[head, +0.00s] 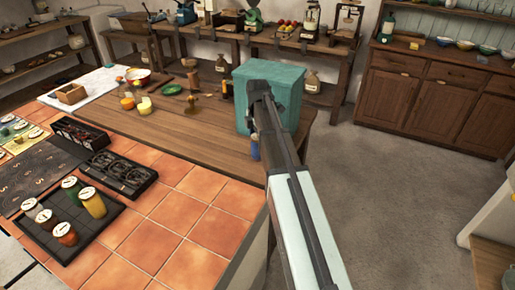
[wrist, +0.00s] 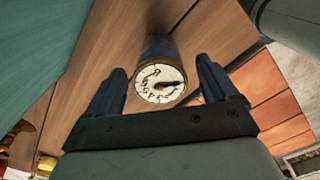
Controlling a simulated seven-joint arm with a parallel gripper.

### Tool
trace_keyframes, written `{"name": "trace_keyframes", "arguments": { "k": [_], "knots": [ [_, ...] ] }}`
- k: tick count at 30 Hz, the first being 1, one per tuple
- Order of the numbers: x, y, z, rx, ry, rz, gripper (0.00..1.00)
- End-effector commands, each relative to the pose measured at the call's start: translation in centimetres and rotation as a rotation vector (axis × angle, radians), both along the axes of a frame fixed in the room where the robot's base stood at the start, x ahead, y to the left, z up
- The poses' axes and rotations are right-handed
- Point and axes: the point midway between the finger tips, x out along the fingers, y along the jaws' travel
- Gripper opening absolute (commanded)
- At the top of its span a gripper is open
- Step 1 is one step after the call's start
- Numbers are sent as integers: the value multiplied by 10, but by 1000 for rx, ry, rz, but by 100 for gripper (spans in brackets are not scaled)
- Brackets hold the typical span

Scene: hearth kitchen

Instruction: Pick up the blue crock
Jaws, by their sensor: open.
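The blue crock stands on the wooden tabletop; in the wrist view (wrist: 157,48) it has a dark blue round side and a white dial face with numbers and a dark pointer. In the head view only a small blue part of it (head: 255,148) shows beside my arm, near the table's right edge. My gripper (wrist: 162,66) is open, with one dark finger on each side of the crock in the wrist view. I cannot tell whether either finger touches it. In the head view my arm hides the fingers.
A large teal box (head: 262,78) stands on the table close to my arm; its side fills the left of the wrist view (wrist: 40,65). Several other crocks with white dial tops stand on a dark tray (head: 95,238) at the left. The tiled counter (head: 195,215) is mostly clear.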

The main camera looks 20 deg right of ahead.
Motion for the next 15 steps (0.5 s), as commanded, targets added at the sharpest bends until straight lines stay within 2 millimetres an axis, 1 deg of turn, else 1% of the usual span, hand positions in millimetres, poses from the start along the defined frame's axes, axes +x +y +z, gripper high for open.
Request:
{"name": "trace_keyframes", "arguments": {
  "k": [1,3,6,13,15],
  "knots": [
    [0,0,-8,1,2,0,87],
    [0,0,-16,1,2,0,87],
    [0,0,-22,0,1,0,87],
    [0,0,-23,0,0,0,87],
    [0,0,-23,0,0,0,80]
  ]
}}
